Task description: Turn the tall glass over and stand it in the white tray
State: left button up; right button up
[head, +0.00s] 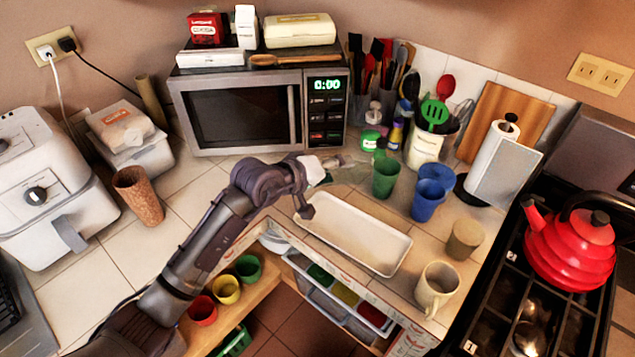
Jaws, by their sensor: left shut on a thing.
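The white tray (335,235) is a long, shallow, empty rectangle on the tiled counter in front of the microwave. My left gripper (312,178) is just beyond the tray's far left end. It is shut on a pale, see-through thing that looks like the tall glass (345,172). The glass seems tipped on its side, reaching right toward the green cup; its outline is faint and I cannot tell which end is its mouth. My right gripper is out of view.
A green cup (385,177), blue cups (427,200), a brown cup (464,240) and a beige mug (436,287) stand right of the tray. The microwave (250,112) is behind. An open drawer (340,305) lies below the counter edge. A red kettle (570,250) is on the stove.

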pick_arm(q)
jog(key=a+f+n+t+b, duration=0.1)
jog(key=f+b, duration=0.1)
jog(key=f, duration=0.3)
jog(key=a+f+n+t+y+b, duration=0.1)
jog(key=f+t+b, duration=0.1)
jog(key=f, duration=0.3)
jog(key=a+f+n+t+b, duration=0.1)
jog(key=f+t+b, duration=0.1)
jog(key=f, duration=0.2)
jog(key=shift+w+a+f+n+y, duration=0.2)
jog(key=shift+f+n+y, duration=0.1)
jog(key=shift+f+n, duration=0.1)
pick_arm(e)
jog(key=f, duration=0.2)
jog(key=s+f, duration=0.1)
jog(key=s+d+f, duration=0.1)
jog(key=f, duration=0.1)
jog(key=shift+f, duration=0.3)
